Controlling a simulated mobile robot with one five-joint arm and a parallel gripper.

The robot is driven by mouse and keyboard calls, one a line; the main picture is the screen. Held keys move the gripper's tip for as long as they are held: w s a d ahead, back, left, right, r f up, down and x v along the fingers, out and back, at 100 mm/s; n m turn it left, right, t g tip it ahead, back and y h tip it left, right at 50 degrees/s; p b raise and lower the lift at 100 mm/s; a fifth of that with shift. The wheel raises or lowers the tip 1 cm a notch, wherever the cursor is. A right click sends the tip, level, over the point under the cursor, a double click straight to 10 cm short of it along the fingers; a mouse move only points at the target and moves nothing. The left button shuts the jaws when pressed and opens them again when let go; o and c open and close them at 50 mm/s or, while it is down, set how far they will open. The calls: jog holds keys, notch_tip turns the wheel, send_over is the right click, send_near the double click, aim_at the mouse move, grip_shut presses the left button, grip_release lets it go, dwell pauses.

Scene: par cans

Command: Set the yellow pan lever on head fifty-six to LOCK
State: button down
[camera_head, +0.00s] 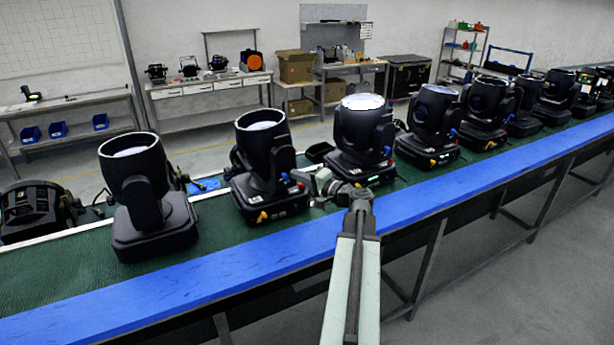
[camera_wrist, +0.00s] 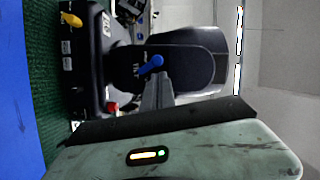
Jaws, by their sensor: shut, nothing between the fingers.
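A black moving head (camera_head: 262,165) stands on the green belt just left of my gripper (camera_head: 308,183). Its yellow lever (camera_head: 262,217) is low on the front of its base. In the wrist view a head lies sideways, with the yellow lever (camera_wrist: 70,19) at upper left, a blue lever (camera_wrist: 152,64) near the TILT mark and a red part (camera_wrist: 112,107) lower down. My gripper (camera_wrist: 158,80) is shut and empty, its tip close to the blue lever; touching or apart I cannot tell. It is clear of the yellow lever. The head's number is not clearly legible.
Several similar heads line the belt; one with a lit lens (camera_head: 364,135) stands right of my gripper. The blue front rail (camera_head: 180,312) runs below the heads. Benches (camera_head: 200,85) stand by the back wall. The floor at right is free.

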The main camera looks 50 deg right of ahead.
jog(key=shift+w+a+f, duration=0.1)
jog(key=shift+a, duration=0.1)
jog(key=a, duration=0.2)
jog(key=shift+w+a, duration=0.35)
jog(key=shift+d, duration=0.1)
jog(key=shift+d, duration=0.25)
jog(key=d, duration=0.2)
jog(key=s+d+r+p, duration=0.1)
jog(key=shift+d, duration=0.2)
send_near(286, 177)
jog(key=s+d, duration=0.1)
jog(key=s+d+r, duration=0.1)
jog(key=s, duration=0.1)
jog(key=shift+s+d, duration=0.2)
jog(key=shift+d, duration=0.1)
